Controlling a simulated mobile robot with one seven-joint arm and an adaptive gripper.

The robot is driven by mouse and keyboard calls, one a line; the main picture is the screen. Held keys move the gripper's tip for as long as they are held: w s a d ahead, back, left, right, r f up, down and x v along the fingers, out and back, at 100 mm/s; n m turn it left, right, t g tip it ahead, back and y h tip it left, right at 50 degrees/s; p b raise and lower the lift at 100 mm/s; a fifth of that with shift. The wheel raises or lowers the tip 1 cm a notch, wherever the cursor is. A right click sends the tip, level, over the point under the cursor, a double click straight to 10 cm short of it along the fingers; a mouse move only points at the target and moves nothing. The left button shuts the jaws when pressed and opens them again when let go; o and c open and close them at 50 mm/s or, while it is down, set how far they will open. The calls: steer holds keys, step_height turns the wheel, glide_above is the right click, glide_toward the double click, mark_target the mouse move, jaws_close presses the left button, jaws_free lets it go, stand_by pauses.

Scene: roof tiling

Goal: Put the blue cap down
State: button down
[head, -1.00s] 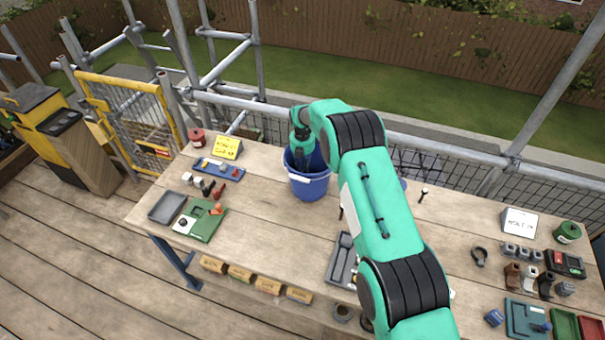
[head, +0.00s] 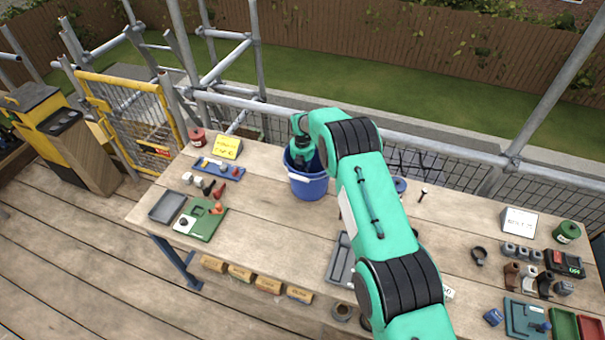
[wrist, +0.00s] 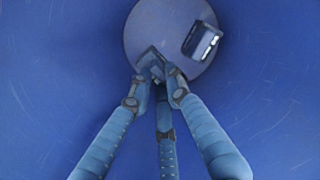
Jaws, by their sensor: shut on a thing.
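The blue bucket (head: 308,187) stands at the back middle of the bench, with my arm reaching down into it from above. In the wrist view the fingers of my gripper (wrist: 158,78) are inside the bucket, shut on a small piece, which I take to be the blue cap (wrist: 150,60). The piece appears against the round bucket floor (wrist: 150,25); whether it touches the floor I cannot tell. The fingertips hide part of it, and the blue tint makes its colour hard to judge. In the head view the bucket wall hides my fingers and the piece.
Another small blocky piece (wrist: 201,42) lies on the bucket floor to the right of my fingers. The bucket wall surrounds my gripper. On the bench, a blue tray (head: 219,171) and a green tray (head: 208,221) lie left of the bucket.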

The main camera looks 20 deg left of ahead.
steer(key=c, duration=1.6)
jaws_free()
steer(key=shift+f, duration=0.1)
steer(key=shift+c, duration=0.2)
steer(key=shift+r, duration=0.2)
step_height(320, 180, up, 12)
steer(key=shift+b, duration=0.4)
